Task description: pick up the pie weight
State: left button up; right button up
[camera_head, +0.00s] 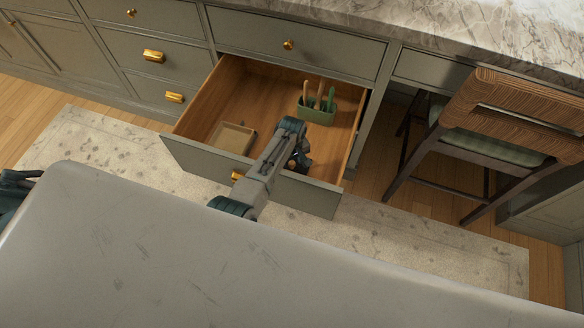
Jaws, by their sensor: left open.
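I cannot make out a pie weight; one may be too small to see or hidden behind my arm. The open wooden drawer (213,106) holds a shallow tan tray (232,138) at its front left and a green holder (318,115) with several upright utensils at its back right. My left gripper (302,165) points down at the front right of the drawer, just in front of the green holder and right of the tray. It is open. My arm link hides part of the drawer floor and front panel.
The drawer front (311,194) stands out from the grey cabinets under a marble counter (440,27). A wooden chair (520,112) stands to the right. A patterned rug (110,150) lies on the floor. The left and middle of the drawer have free room.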

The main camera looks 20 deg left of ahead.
pick_arm(q)
jog(key=shift+f, duration=0.8)
jog(key=shift+c, duration=0.4)
grip_shut()
jog(key=shift+w, duration=0.1)
jog(key=shift+r, duration=0.1)
